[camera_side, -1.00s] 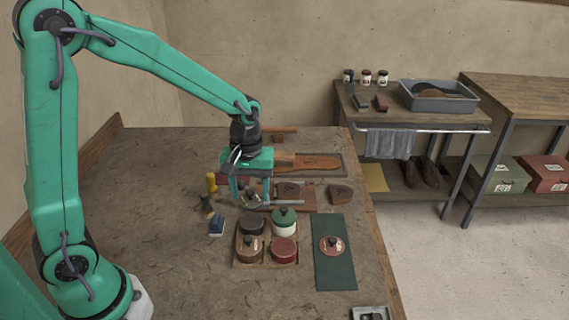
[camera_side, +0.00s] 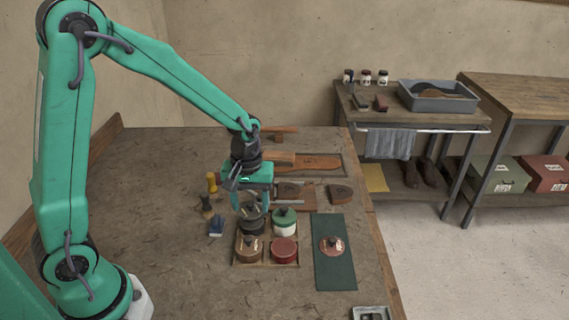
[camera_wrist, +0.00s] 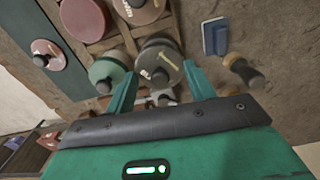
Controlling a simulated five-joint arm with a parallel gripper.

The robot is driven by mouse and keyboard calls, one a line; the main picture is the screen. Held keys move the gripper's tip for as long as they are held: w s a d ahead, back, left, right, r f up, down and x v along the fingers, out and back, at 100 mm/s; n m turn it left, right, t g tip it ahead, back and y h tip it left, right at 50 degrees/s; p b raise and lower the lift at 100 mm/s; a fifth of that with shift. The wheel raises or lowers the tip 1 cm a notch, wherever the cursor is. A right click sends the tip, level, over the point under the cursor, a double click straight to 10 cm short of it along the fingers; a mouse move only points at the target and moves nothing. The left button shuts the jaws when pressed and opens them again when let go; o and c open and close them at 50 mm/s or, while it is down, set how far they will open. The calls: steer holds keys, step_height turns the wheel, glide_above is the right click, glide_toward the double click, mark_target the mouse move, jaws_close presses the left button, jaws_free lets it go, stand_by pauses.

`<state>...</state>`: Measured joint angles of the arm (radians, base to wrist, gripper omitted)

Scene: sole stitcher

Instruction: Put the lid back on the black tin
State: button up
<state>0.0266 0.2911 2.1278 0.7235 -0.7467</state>
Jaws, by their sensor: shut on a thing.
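My gripper (camera_side: 251,204) is shut on the dark grey lid (camera_wrist: 160,66), which lies between its two fingers in the wrist view. In the side view it holds the lid just above the black tin (camera_side: 252,228), at the back left of the tin rack. A dark rim of the black tin (camera_wrist: 158,42) shows behind the lid in the wrist view. The lid looks slightly offset from the tin there. I cannot tell whether lid and tin touch.
The rack (camera_side: 267,264) also holds a green-lidded tin (camera_side: 285,221), a brown tin (camera_side: 250,250) and a red tin (camera_side: 284,251). A copper-red lid (camera_side: 331,245) lies on the green mat (camera_side: 335,273). A blue block (camera_side: 216,227) and small handled tools (camera_side: 207,204) stand left.

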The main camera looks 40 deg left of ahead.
steer(key=shift+f, duration=1.35)
steer(key=shift+f, duration=0.2)
stand_by(1.3)
steer(key=o, duration=1.4)
steer(key=shift+c, duration=0.2)
steer(key=shift+w+r, duration=0.1)
steer(key=shift+r, duration=0.05)
steer(key=shift+o, duration=0.6)
steer(key=shift+r, duration=3.4)
